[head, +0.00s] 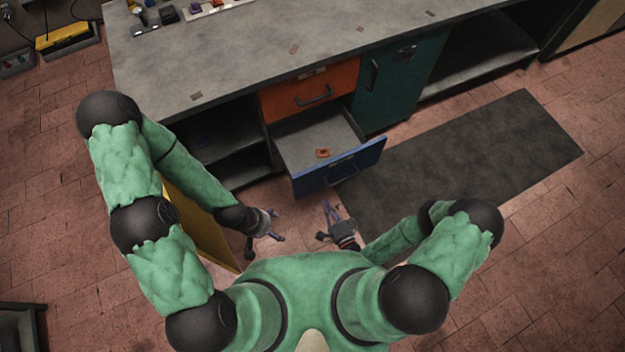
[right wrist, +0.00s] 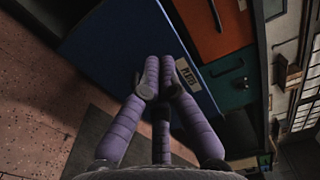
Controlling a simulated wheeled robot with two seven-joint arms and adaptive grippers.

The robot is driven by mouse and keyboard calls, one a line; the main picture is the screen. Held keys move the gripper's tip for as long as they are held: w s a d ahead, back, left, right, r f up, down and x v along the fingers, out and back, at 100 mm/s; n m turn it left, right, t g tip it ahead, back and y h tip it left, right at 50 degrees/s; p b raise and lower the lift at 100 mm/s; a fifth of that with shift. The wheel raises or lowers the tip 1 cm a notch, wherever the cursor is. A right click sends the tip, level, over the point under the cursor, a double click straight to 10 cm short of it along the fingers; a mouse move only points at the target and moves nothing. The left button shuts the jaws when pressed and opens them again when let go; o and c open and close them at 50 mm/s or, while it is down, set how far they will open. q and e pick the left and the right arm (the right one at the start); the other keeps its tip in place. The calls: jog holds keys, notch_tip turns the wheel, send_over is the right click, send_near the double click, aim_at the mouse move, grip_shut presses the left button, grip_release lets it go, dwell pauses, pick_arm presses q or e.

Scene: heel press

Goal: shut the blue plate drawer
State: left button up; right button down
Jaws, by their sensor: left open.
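The blue plate drawer (head: 365,160) stands pulled out below the orange drawer (head: 335,86) in the head view. Its grey inside shows, with a small orange-red item (head: 323,153) in it. In the right wrist view its blue front (right wrist: 105,50) is ahead of my fingers and bears a pale label (right wrist: 187,72). My right gripper (head: 328,207) is in front of the drawer, near its lower left corner in the head view. Its purple fingertips (right wrist: 160,72) are drawn together with nothing seen between them; contact with the front cannot be told. My left gripper (head: 279,226) is open and empty, left of the right one.
A teal door (head: 400,80) is right of the drawers, and open dark shelves (head: 215,140) are to the left. A yellow panel (head: 200,220) stands beside my left arm. A dark mat (head: 470,150) lies on the tiled floor to the right.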

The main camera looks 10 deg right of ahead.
aim_at(310, 173)
pick_arm(q)
jog(key=shift+f+b, duration=0.85)
pick_arm(e)
jog(key=x, duration=1.1)
jog(key=shift+w, duration=0.3)
